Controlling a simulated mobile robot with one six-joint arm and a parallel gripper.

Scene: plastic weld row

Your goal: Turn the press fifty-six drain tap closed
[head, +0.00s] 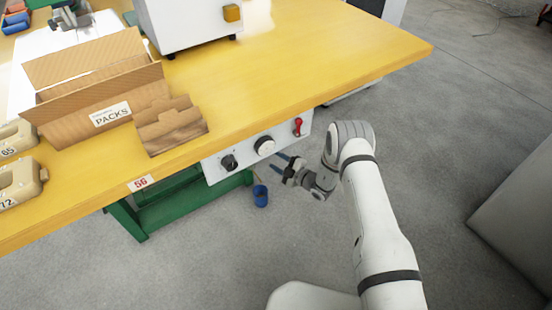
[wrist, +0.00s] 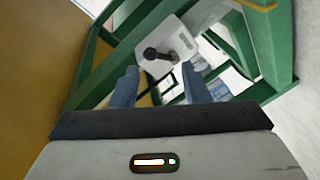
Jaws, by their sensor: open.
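In the head view, a pale panel hangs under the front edge of the yellow bench, right of the red 56 label (head: 140,183). It carries a black knob (head: 229,162), a white knob (head: 264,146) and a small red lever (head: 297,127). My gripper (head: 278,162) is open and empty, just below and in front of this panel. In the wrist view, a black round-headed part with a short arm (wrist: 151,53) shows beyond and between my open fingers (wrist: 160,88), apart from them. I cannot tell which part is the drain tap.
A blue cup (head: 261,195) stands on the floor below the panel. The bench's green frame (wrist: 262,45) surrounds the space ahead of my gripper; a white box (wrist: 180,39) lies beyond. A PACKS carton (head: 60,122) sits on the bench.

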